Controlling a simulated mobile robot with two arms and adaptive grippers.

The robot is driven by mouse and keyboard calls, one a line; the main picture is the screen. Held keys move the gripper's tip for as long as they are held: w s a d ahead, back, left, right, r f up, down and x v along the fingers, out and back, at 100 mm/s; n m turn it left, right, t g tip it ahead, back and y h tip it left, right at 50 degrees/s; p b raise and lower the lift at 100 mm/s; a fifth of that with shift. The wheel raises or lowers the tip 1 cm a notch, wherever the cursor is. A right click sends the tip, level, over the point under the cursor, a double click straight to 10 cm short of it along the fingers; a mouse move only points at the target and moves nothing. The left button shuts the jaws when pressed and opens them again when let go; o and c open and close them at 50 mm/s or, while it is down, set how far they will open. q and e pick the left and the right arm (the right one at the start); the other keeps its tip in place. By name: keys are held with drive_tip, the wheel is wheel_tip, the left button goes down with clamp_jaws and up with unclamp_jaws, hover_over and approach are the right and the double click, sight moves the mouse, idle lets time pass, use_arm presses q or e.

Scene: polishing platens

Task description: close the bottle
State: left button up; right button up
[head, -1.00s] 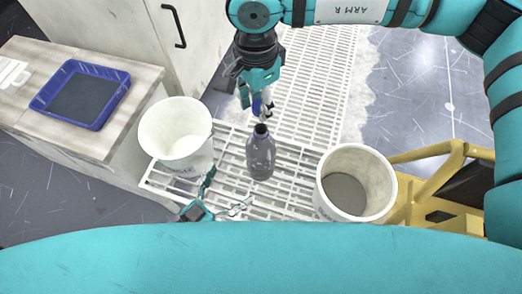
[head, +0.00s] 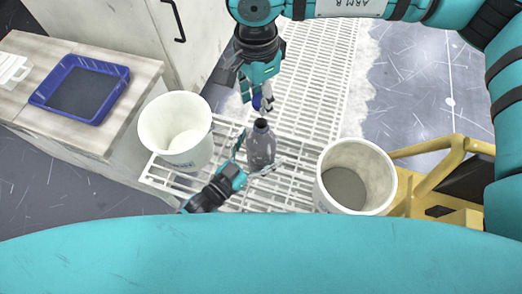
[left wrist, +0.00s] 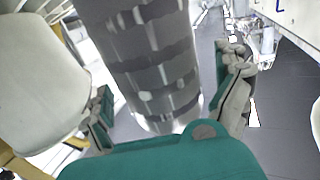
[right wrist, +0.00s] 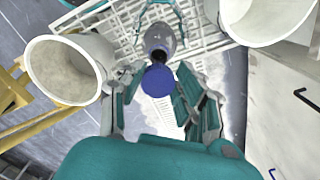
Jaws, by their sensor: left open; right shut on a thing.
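The grey bottle (head: 261,148) stands upright on the white slatted platform, its dark mouth uncovered. It fills the middle of the left wrist view (left wrist: 150,60) and shows beyond the cap in the right wrist view (right wrist: 160,38). My left gripper (head: 254,160) is open, with its fingers on either side of the bottle's body; the left wrist view shows gaps beside them. My right gripper (head: 259,103) is shut on a blue cap (right wrist: 157,80). In the head view the cap is just behind and above the bottle's mouth, apart from it, and partly hidden by the fingers.
A white bucket (head: 147,128) stands left of the bottle and another white bucket (head: 325,185) stands right. A blue tray (head: 122,72) lies on the wooden-topped cabinet (head: 140,75) at left. A yellow frame (head: 425,148) stands at far right. The slatted platform (head: 315,60) is clear behind.

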sight(258, 125)
use_arm(q)
drive_tip(key=shift+w+d, duration=0.15)
drive_tip(key=shift+w, duration=0.05)
drive_tip(key=c, duration=1.7)
drive_tip(key=shift+c, duration=0.2)
use_arm(e)
drive_tip(key=shift+f, duration=2.5)
